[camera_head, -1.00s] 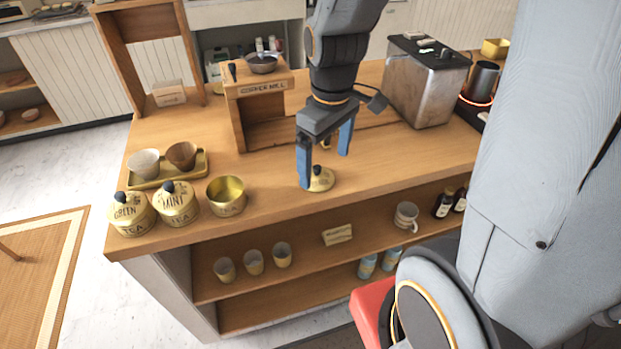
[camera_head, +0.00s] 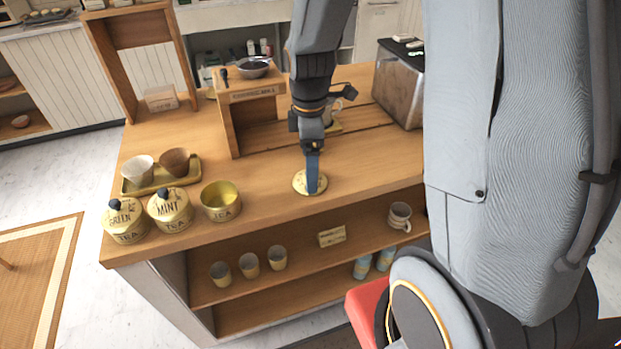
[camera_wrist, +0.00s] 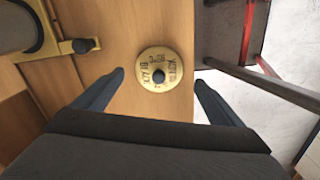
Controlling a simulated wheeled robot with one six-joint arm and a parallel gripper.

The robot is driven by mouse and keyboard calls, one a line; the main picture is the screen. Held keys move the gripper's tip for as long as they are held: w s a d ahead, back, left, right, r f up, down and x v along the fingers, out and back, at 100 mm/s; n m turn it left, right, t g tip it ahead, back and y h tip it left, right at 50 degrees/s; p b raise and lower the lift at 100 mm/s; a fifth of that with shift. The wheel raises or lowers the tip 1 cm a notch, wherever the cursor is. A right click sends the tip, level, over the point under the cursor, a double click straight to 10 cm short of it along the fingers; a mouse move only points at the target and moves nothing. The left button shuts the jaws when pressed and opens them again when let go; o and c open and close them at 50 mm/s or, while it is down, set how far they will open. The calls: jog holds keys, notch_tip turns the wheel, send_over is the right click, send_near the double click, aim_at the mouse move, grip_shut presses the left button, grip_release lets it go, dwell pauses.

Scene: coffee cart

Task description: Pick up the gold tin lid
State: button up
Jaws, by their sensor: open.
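The gold tin lid (camera_head: 301,184) lies flat on the wooden counter near its front edge. In the wrist view the lid (camera_wrist: 167,62) is a round gold disc with dark lettering and a dark knob in its middle. My gripper (camera_head: 312,188) is over the lid in the head view, where a blue finger hides part of it. In the wrist view my gripper (camera_wrist: 158,80) is open, its two blue fingers apart on either side of the lid's near side, with nothing between them held.
An open gold tin (camera_head: 221,203) stands to the left, beside the lidded MINT tin (camera_head: 171,212) and GREEN tin (camera_head: 126,222). A wooden stand (camera_head: 228,125) with a bowl is behind. A metal box (camera_head: 398,88) stands back right. Counter around the lid is clear.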

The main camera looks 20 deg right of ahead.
aim_at(299, 181)
jog(key=shift+d+f+p, duration=0.1)
jog(key=shift+f+p, duration=0.3)
jog(key=shift+f, duration=1.3)
jog(key=c, duration=1.1)
jog(key=shift+r, duration=0.1)
